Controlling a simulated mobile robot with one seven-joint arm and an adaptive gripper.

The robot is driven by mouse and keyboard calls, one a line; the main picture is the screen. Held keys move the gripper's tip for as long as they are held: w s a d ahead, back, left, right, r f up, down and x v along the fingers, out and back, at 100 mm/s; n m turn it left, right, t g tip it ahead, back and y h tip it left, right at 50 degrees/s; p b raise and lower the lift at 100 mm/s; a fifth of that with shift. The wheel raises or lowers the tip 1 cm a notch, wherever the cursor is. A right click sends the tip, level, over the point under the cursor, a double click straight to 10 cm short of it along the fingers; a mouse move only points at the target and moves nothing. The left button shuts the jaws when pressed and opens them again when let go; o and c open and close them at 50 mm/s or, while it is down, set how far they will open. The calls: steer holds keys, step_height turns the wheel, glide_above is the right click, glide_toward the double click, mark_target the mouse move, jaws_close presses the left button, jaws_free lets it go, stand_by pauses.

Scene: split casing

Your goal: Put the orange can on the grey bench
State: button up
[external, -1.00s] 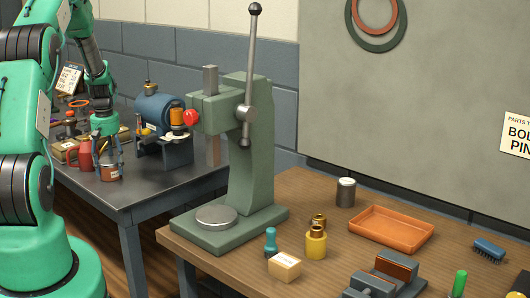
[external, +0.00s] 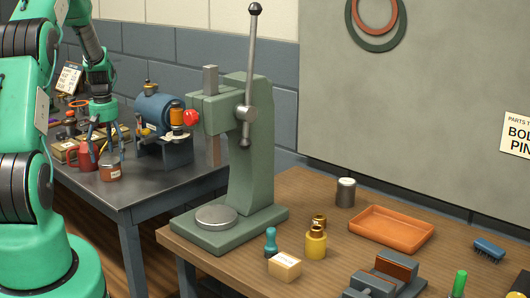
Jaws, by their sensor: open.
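The orange can (external: 110,172), a small reddish-orange can with a pale label, stands upright on the grey bench (external: 145,190) near its front left edge. My gripper (external: 106,147) points down just above and slightly behind the can. Its fingers are apart and nothing is seen held between them. The can's top shows below the fingers. Whether a fingertip still touches it is too small to tell.
A red mug (external: 84,156) stands close left of the can. A blue motor-like machine (external: 155,112) stands to the right on the bench. A wooden bench (external: 330,270) with a green press (external: 250,170) is in front at the right.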

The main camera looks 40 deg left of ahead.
mark_target(109, 161)
step_height(109, 161, up, 7)
steer(key=shift+r, duration=0.2)
stand_by(0.7)
stand_by(0.4)
